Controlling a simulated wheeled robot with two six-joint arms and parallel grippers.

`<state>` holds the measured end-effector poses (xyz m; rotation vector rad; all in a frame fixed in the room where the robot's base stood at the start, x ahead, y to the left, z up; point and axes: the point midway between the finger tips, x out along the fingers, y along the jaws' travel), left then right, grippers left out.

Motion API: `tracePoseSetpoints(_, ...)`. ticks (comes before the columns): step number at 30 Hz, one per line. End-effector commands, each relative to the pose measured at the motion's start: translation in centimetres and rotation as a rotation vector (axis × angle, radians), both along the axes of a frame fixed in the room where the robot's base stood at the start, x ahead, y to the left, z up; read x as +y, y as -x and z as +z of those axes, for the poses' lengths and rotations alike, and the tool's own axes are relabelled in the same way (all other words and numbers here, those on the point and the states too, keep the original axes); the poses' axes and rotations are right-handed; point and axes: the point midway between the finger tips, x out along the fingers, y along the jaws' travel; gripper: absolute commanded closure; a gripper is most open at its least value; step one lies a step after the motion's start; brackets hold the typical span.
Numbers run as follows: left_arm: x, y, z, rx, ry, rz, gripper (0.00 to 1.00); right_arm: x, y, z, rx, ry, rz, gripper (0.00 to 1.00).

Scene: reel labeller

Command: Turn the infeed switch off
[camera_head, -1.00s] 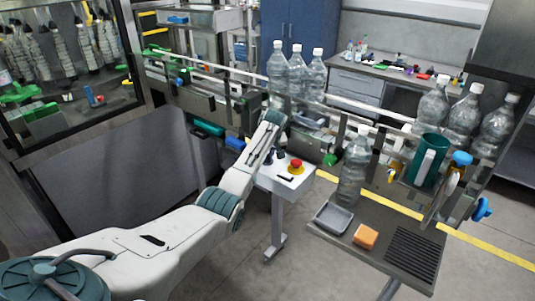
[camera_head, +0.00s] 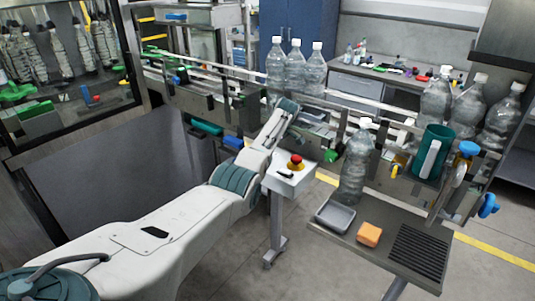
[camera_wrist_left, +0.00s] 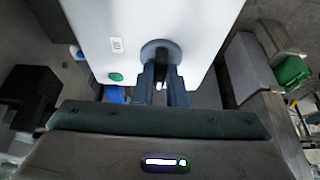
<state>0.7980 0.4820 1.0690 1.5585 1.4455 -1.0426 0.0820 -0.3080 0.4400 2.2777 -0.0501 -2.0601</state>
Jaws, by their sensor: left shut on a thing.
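The white control box (camera_head: 283,180) stands on a grey post, with a red emergency button (camera_head: 296,162) on top. In the left wrist view the box (camera_wrist_left: 110,22) fills the upper middle. It bears a round dark switch knob (camera_wrist_left: 154,48), a small label (camera_wrist_left: 117,45) and a green button (camera_wrist_left: 116,77). My left gripper (camera_wrist_left: 163,80) is shut on the switch knob, a finger on each side, with a small white mark between them. The knob's exact angle is hard to tell. My right gripper is not in view.
The conveyor line with several clear bottles (camera_head: 296,68) runs behind the box. To the right, a small table holds a grey tray (camera_head: 335,216), an orange block (camera_head: 369,234) and a bottle (camera_head: 355,165). A green pitcher (camera_head: 432,152) stands further right.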

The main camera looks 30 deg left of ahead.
Motion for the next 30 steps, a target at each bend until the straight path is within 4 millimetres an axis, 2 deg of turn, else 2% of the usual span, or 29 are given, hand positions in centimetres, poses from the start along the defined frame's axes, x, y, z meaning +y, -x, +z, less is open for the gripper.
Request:
tracePoseSetpoints(14,0.01,-0.11,0.25,-0.004,-0.001,0.013,1.0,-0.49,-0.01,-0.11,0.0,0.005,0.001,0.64)
tracePoseSetpoints(15,0.01,-0.11,0.25,-0.004,-0.001,0.013,0.84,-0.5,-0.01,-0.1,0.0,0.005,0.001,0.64)
tracePoseSetpoints(18,0.01,-0.09,0.2,-0.003,0.0,0.014,0.66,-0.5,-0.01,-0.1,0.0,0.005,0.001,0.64)
tracePoseSetpoints(26,-0.01,-0.05,0.12,-0.002,0.0,0.013,0.66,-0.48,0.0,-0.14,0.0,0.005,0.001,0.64)
tracePoseSetpoints(30,-0.37,-0.11,0.84,-0.004,-0.001,0.012,0.66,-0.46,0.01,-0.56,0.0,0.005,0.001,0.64)
